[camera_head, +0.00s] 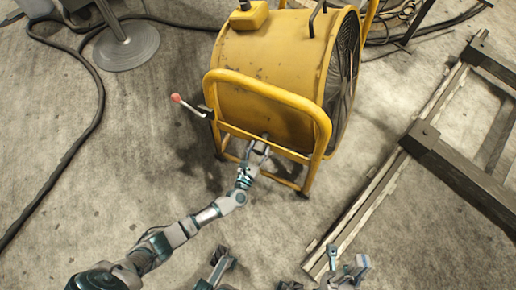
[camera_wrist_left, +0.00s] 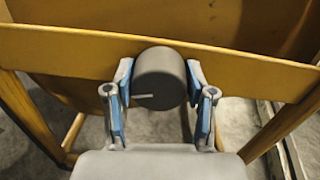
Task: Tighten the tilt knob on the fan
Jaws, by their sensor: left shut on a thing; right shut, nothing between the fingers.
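The yellow drum fan (camera_head: 265,75) stands in its yellow tubular frame. The tilt knob (camera_wrist_left: 160,78) is a grey round knob with a white line on its face. It sits in front of the frame's flat crossbar (camera_wrist_left: 75,50). My left gripper (camera_head: 262,145) reaches the lower front of the frame. In the left wrist view its two blue-padded fingers (camera_wrist_left: 158,100) are on either side of the knob and shut on it. The knob is mostly hidden by the gripper in the head view. My right gripper (camera_head: 346,268) is at the bottom edge, away from the fan, shut and empty.
A lever with a red tip (camera_head: 176,98) sticks out left of the frame. A black hose (camera_head: 97,85) curves over the concrete floor at left, near a round metal base (camera_head: 127,47). A dark metal frame (camera_head: 425,135) lies at right.

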